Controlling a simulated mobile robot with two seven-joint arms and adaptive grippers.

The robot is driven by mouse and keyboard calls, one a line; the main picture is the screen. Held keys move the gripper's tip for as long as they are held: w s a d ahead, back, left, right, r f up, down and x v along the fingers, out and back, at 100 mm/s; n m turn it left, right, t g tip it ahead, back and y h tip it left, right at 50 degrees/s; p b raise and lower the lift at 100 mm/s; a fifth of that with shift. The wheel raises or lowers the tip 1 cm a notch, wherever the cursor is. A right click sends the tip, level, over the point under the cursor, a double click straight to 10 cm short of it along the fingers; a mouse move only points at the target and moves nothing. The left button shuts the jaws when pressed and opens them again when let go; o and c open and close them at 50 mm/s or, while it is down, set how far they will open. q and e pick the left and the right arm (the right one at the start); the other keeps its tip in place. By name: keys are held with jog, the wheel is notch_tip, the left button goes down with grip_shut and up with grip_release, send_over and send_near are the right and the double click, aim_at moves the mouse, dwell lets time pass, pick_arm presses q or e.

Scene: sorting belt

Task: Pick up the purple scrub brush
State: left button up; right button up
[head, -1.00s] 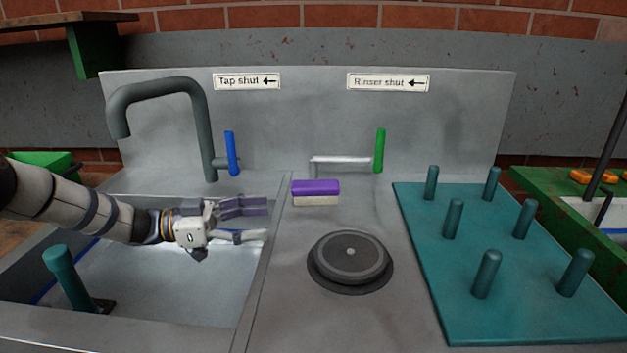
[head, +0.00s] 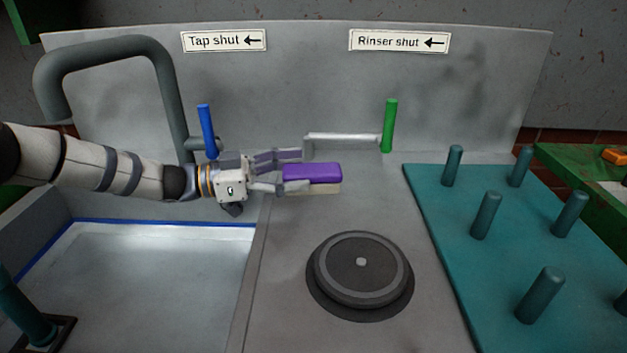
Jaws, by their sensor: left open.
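The purple scrub brush (head: 314,173) lies on the grey counter, purple back up, with a pale bristle side beneath. My left gripper (head: 297,170) comes in from the left and is open. Its fingertips are at the brush's left end, one on the far side and one on the near side. The near fingertip overlaps the brush's left end in the picture. I cannot tell whether either finger touches it. My right gripper is not in view.
A silver rinser pipe (head: 342,138) with a green lever (head: 389,126) stands behind the brush. A blue tap lever (head: 207,131) is behind my left gripper. A round dark rinser (head: 360,272) sits in front. A teal peg board (head: 440,215) is at right, a sink (head: 150,290) at left.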

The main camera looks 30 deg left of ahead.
pick_arm(q)
jog(key=shift+w+d+f, duration=0.25)
jog(key=shift+w+d, duration=0.25)
jog(key=shift+d, duration=0.15)
jog(key=shift+w+d+r, duration=0.15)
jog(key=shift+w+d, duration=0.05)
jog(key=c, duration=1.4)
jog(key=shift+o, duration=0.2)
